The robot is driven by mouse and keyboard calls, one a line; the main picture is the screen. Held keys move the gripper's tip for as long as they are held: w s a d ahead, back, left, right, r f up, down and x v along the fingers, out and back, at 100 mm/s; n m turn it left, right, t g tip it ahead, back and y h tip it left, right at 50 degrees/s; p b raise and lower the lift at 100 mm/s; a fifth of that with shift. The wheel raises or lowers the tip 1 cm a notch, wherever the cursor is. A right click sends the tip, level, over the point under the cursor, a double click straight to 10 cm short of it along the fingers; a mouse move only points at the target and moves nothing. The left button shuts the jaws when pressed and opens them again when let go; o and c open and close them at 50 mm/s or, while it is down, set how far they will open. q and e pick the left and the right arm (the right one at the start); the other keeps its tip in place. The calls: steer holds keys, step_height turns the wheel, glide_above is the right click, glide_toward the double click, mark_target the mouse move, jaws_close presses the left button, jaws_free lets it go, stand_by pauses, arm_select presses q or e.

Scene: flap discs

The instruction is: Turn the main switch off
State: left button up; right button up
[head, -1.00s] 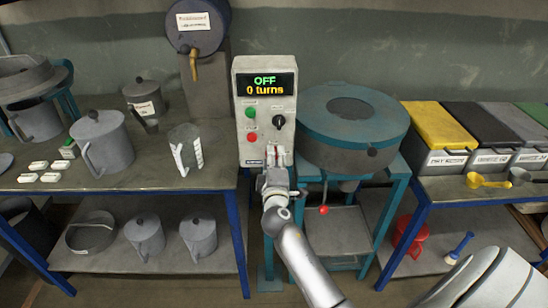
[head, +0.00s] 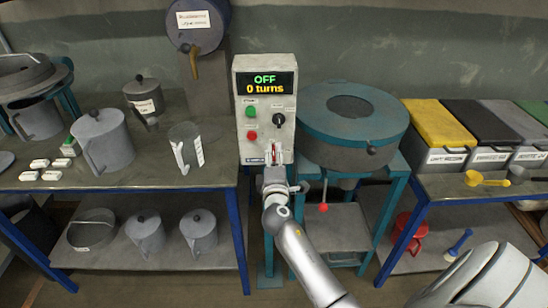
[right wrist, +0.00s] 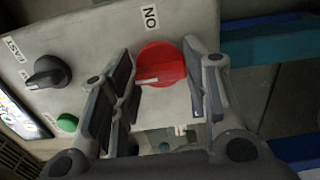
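The grey control box (head: 265,85) stands in the middle of the head view; its display (head: 266,84) reads "OFF" and "0 turns". My right gripper (head: 273,158) is at the lower front of the box and hides that part. In the right wrist view a red round knob (right wrist: 165,66) with a white mark sits between the fingers of my right gripper (right wrist: 160,80). The fingers are spread, one on each side; I cannot tell whether they touch it. The mark points to the left, away from the "ON" label (right wrist: 150,17) above. My left gripper is not in view.
A black knob (head: 279,121), a green button (head: 251,111) and a red button (head: 252,135) are on the box. The teal round machine (head: 352,145) stands close on its right. A bench (head: 130,180) with a clear jug (head: 186,147) is on the left.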

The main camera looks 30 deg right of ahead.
steer(key=o, duration=0.3)
steer(key=v, duration=1.2)
steer(key=shift+f, duration=0.15)
